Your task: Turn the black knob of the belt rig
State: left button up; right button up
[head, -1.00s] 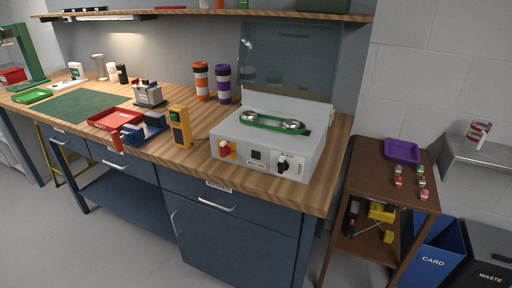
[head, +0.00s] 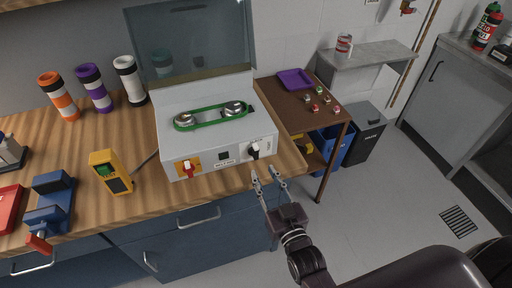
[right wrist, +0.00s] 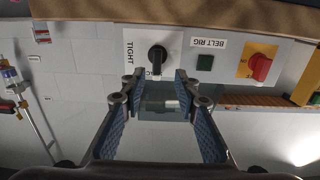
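The belt rig (head: 208,144) is a light grey box on the wooden bench, with a green belt (head: 212,117) around two metal pulleys on top. Its black knob (head: 255,150) is at the right end of the front panel. The knob also shows in the right wrist view (right wrist: 157,57), beside a "TIGHT" label, with its grip bar roughly upright in that picture. My right gripper (head: 265,177) is open and empty, just in front of and below the knob. In the right wrist view its fingers (right wrist: 157,80) point at the panel, apart from the knob. My left gripper is not in view.
A red switch on a yellow plate (head: 188,168) is at the panel's left end. A clear raised cover (head: 190,45) stands behind the belt. A yellow meter (head: 110,172) is left of the rig. A brown side table (head: 335,108) with a purple tray (head: 295,79) stands right.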

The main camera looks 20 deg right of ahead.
aim_at(257, 154)
jog(key=w, duration=0.2)
jog(key=w+r, duration=0.1)
jog(key=shift+d+r+p, duration=0.1)
jog(key=shift+d+p, duration=0.2)
jog(key=shift+p, duration=0.1)
jog(key=w, duration=0.3)
jog(key=shift+w+a+p, duration=0.15)
jog(key=shift+w+p, duration=0.15)
jog(key=shift+p, duration=0.1)
jog(key=shift+w+f, duration=0.2)
jog(key=shift+w, duration=0.4)
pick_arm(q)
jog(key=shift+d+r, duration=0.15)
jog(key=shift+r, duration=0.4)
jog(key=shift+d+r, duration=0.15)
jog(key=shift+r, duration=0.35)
pick_arm(e)
grip_shut()
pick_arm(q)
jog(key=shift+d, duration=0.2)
